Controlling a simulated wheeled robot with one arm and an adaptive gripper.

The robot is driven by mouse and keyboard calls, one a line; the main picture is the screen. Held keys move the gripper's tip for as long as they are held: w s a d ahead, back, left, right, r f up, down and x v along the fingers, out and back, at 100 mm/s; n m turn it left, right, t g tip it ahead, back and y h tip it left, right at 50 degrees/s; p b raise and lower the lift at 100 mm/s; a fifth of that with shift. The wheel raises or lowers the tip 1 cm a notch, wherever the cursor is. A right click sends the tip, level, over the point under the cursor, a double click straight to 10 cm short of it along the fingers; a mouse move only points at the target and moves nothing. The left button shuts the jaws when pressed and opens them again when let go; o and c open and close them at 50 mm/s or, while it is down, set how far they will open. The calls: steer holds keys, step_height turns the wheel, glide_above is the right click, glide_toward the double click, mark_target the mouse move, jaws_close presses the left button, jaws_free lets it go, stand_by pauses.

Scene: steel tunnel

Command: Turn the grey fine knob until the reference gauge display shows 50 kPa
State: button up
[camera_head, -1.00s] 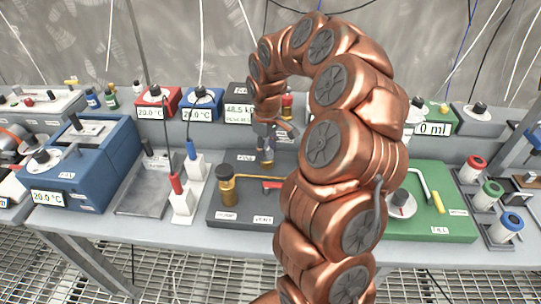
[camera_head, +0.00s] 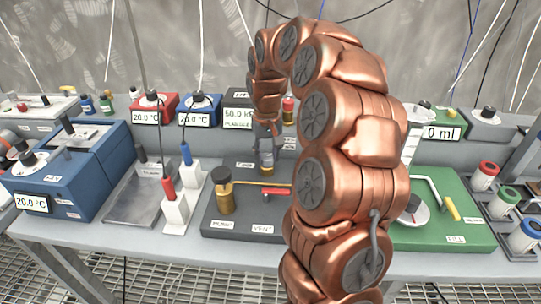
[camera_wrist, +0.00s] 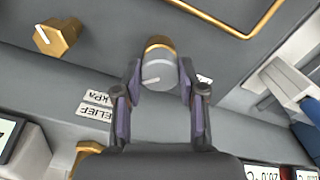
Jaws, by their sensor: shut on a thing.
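The grey fine knob (camera_wrist: 159,76), with a white pointer line and a brass collar, is between the two fingers of my gripper (camera_wrist: 160,84) in the wrist view. The fingers are shut on its sides. In the head view my gripper (camera_head: 266,148) reaches down onto the knob, above a brass base on the dark grey panel (camera_head: 222,247). The reference gauge display (camera_head: 238,113) reads "50.0 k", with the rest of the unit hidden behind my arm.
A larger brass knob (camera_head: 224,190) and a red lever (camera_head: 272,193) are on the same panel. Red and blue probes in white holders (camera_head: 174,212) stand to the left. A green board (camera_head: 450,236) lies to the right.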

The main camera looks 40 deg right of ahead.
mark_target(267, 157)
steer(key=shift+r, duration=0.1)
steer(key=o, duration=1.1)
steer(key=shift+o, duration=0.2)
step_height(267, 157, up, 12)
stand_by(0.6)
